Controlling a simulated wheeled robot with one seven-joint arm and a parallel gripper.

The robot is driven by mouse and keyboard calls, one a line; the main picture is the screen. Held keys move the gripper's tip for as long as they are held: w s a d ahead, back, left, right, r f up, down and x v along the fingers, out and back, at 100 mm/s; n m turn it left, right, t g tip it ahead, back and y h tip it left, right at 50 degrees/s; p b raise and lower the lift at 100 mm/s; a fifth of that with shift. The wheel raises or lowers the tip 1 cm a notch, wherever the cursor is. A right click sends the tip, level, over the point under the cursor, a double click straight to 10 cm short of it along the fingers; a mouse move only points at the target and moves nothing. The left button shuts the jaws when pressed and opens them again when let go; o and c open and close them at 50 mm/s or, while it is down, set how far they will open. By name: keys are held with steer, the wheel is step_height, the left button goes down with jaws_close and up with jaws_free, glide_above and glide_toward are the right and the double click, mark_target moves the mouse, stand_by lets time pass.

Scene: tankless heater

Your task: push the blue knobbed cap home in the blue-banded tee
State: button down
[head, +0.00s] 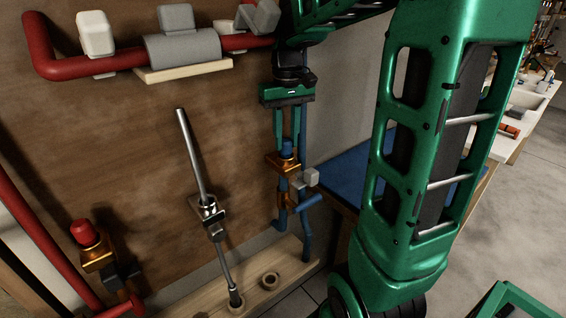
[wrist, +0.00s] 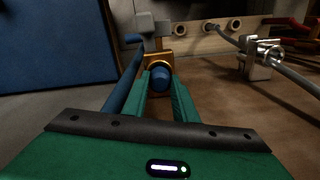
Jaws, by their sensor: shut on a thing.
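The blue knobbed cap (head: 287,148) stands at the top mouth of a brass tee (head: 280,163) on the wall's blue piping. In the wrist view the cap (wrist: 161,80) sits between the two green fingers of my gripper (wrist: 162,86), with the tee's brass body (wrist: 158,60) just beyond it. My gripper (head: 289,138) points down from above and is shut on the cap. The cap looks upright and in line with the tee. The fingers hide its sides, so I cannot tell how deep it sits. The tee's blue band is not clear.
A grey-handled valve (head: 308,178) is close beside the tee. A metal rod with a chrome fitting (head: 208,208) stands to the left. A red-capped brass tee (head: 90,245) is at far left. A wooden rail with holes (head: 270,280) lies below, and a blue-topped bench (head: 350,170) is behind.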

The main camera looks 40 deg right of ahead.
mark_target(286, 140)
steer(key=c, duration=1.4)
jaws_free()
steer(key=shift+o, duration=0.2)
step_height(286, 140, up, 11)
steer(key=shift+f, duration=0.15)
steer(key=s+f+m, duration=0.2)
steer(key=s+f, duration=0.6)
steer(key=s, duration=0.3)
steer(key=s+f+m, duration=0.1)
steer(key=s+f, duration=0.8)
steer(key=s, duration=0.3)
steer(key=shift+a+m, duration=0.35)
steer(key=shift+m, duration=0.05)
